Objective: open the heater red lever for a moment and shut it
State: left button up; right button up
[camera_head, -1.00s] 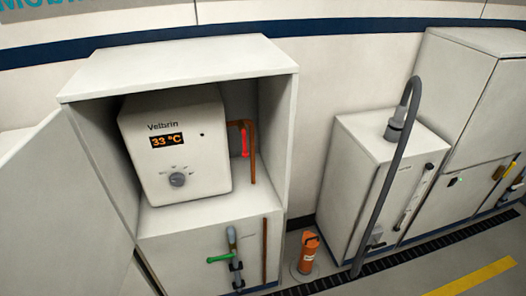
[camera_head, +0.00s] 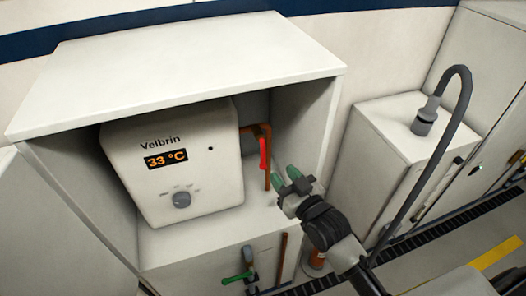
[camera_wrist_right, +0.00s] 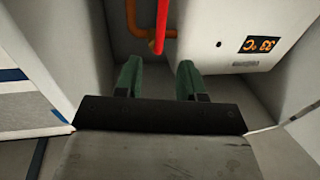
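The white heater (camera_head: 175,160) marked "Velbrin" sits in an open cabinet, and its display reads 33 °C. The red lever (camera_head: 264,153) hangs down on the copper pipe at the heater's right side. In the right wrist view the red lever (camera_wrist_right: 161,28) points down from the top, ahead of my gripper. My right gripper (camera_head: 286,173) reaches in from the lower right, just right of and below the lever. Its green fingers (camera_wrist_right: 160,78) are apart with nothing between them, and the lever's tip is beyond them. My left gripper is not in view.
The cabinet's right wall (camera_head: 312,125) stands close beside my right gripper. A green-handled valve (camera_head: 237,277) is below the heater shelf.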

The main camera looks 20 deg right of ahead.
aim_at(264, 154)
jog(key=p+x, duration=0.1)
jog(key=x, duration=0.4)
jog(key=shift+s+r, duration=0.1)
jog(key=shift+r, duration=0.05)
jog(key=x, duration=0.4)
jog(key=shift+w+a+f, duration=0.2)
jog(key=shift+w, duration=0.45)
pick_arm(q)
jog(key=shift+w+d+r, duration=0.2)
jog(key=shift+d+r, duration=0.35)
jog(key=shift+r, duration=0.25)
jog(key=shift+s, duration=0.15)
pick_arm(e)
jog(key=shift+c, duration=0.5)
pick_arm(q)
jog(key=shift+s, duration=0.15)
pick_arm(e)
grip_shut()
